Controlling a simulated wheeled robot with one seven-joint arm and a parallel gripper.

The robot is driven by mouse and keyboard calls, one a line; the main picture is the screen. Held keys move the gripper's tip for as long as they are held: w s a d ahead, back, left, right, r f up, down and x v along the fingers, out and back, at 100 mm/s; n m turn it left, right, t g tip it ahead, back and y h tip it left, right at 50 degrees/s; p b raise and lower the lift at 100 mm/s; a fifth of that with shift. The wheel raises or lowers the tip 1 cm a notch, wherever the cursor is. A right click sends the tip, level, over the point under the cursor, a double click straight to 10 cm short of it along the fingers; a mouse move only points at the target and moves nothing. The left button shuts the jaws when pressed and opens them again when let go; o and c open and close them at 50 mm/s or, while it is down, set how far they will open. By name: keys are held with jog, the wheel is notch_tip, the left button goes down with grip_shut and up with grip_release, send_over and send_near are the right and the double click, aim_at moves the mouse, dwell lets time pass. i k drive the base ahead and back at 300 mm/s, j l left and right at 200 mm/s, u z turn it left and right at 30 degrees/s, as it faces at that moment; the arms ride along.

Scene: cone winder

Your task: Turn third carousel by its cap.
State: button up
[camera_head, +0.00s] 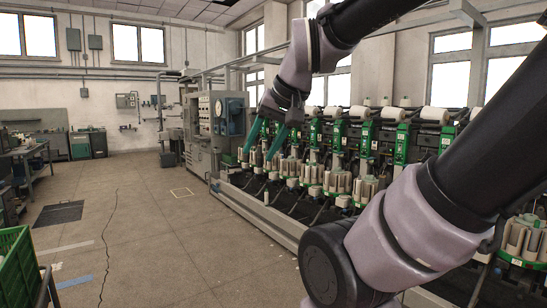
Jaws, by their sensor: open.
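The cone winder (405,150) runs along the right side, with a row of carousels of pale upright bobbins along its front. One carousel (338,184) shows mid-row, with another (367,189) to its right and a smaller one (290,167) to its left. A large one (524,238) shows at the far right. I cannot tell which is the third, and the caps are too small to make out. My gripper (257,156) is open, its two teal fingers pointing down in front of the row's far-left end. Contact with a carousel cannot be told. My arm hides part of the row.
A low pale rail (262,212) runs along the winder's front. A grey control cabinet (215,125) stands at the row's far end. A green crate (14,262) is at the lower left. The floor (150,235) between is clear.

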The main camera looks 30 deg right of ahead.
aim_at(275, 163)
jog(key=i+z, duration=0.1)
jog(key=z, duration=0.3)
jog(key=i, duration=4.2)
jog(key=i+z, duration=0.1)
jog(key=i, duration=0.55)
jog(key=i+j+z, duration=0.1)
jog(key=i, duration=0.5)
jog(key=i+j+z, duration=0.1)
jog(key=i, duration=0.55)
jog(key=i+z, duration=0.1)
jog(key=z, duration=0.15)
